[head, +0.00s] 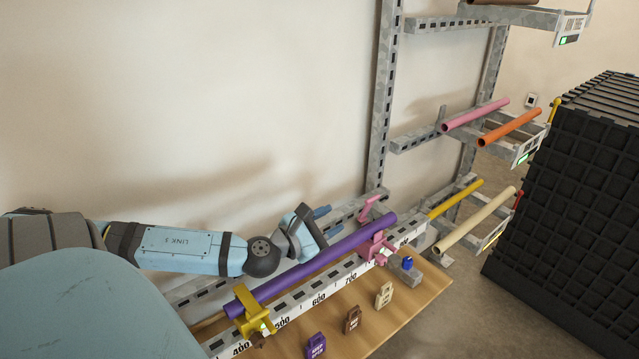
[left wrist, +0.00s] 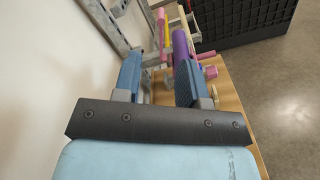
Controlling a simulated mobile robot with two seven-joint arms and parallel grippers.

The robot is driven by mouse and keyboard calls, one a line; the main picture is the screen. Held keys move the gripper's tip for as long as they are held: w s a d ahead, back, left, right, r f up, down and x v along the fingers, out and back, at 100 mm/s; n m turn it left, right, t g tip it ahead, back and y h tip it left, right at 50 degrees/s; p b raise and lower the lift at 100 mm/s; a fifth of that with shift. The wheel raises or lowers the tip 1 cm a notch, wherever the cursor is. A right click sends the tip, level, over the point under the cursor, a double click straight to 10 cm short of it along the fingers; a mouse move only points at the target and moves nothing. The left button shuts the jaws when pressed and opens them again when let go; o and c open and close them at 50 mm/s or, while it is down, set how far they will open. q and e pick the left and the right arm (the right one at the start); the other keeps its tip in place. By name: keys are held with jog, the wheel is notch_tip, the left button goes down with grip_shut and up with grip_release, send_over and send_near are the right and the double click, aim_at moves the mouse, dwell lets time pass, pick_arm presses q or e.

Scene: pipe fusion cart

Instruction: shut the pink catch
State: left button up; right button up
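The pink catch (head: 378,247) sits on the scaled rail around the far part of a purple pipe (head: 310,260). Its pink arm (head: 367,208) stands up behind the pipe, swung open. In the left wrist view the pink arm (left wrist: 161,24) shows ahead, left of the purple pipe (left wrist: 180,44). My left gripper (head: 327,222) is just behind the pipe, on the near side of the pink arm and apart from it. In the left wrist view its two fingers (left wrist: 156,80) are spread with nothing between them. My right gripper is not in view.
A yellow catch (head: 252,312) holds the pipe's near part. Purple, brown and cream tags (head: 353,319) stand on the wooden board (head: 400,310). A blue knob (head: 407,262) is beside the pink catch. A rack with pipes (head: 470,115) and a black crate (head: 570,200) stand at right.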

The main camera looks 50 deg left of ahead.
pick_arm(q)
jog(key=shift+s+a, duration=0.1)
jog(key=shift+s, duration=1.05)
jog(key=shift+c, duration=0.4)
